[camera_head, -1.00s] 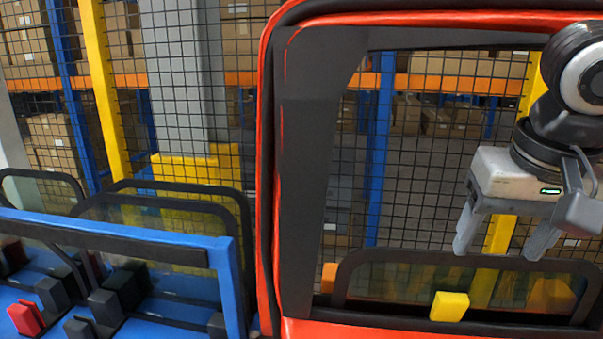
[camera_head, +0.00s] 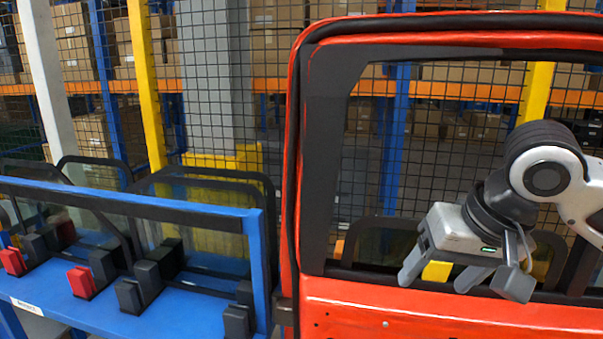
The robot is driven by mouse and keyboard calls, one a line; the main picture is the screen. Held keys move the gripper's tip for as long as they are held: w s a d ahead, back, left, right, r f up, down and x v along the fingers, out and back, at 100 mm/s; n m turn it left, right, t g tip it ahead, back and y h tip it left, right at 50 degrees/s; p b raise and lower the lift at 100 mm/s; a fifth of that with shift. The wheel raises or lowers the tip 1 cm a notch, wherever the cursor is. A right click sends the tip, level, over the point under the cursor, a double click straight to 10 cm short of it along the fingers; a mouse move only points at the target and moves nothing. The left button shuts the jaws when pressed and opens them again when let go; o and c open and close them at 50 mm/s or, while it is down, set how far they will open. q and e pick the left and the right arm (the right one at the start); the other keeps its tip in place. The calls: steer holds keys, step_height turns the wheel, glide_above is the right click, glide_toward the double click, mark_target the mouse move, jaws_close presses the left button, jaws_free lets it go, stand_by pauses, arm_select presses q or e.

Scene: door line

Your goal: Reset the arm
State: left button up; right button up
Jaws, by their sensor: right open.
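My right gripper (camera_head: 447,277) hangs at the right in front of the red door (camera_head: 420,312), fingers pointing down. A glass pane with a dark frame (camera_head: 372,238) shows behind the opening, partly hidden by my gripper. My left gripper is not in view.
A blue rack (camera_head: 180,310) at the left holds several framed panes (camera_head: 205,225) and red and black blocks (camera_head: 82,282). A mesh fence (camera_head: 215,90) with yellow posts and shelves of boxes stands behind.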

steer(key=w+a+f+n+t+y, duration=0.1)
steer(key=a+f+y, duration=0.15)
steer(key=f, duration=0.45)
steer(key=w+a+f+t+y, duration=0.1)
steer(key=a+f+t, duration=0.1)
steer(key=a+f, duration=0.35)
steer(key=a+f+n+t+y, duration=0.1)
steer(key=a+f+y, duration=0.1)
steer(key=f, duration=0.7)
steer(key=s+d+f+t+h, duration=0.1)
steer(key=s+d+f+h, duration=0.1)
steer(key=s+f, duration=0.5)
steer(key=s+d+f+t+h, duration=0.1)
steer(key=s+d+f+h, duration=0.2)
steer(key=s+d+f, duration=0.2)
steer(key=s+f, duration=0.3)
steer(key=f, duration=0.1)
steer(key=shift+s+d+n, duration=0.25)
steer(key=shift+s+n, duration=0.05)
steer(key=shift+n, duration=0.1)
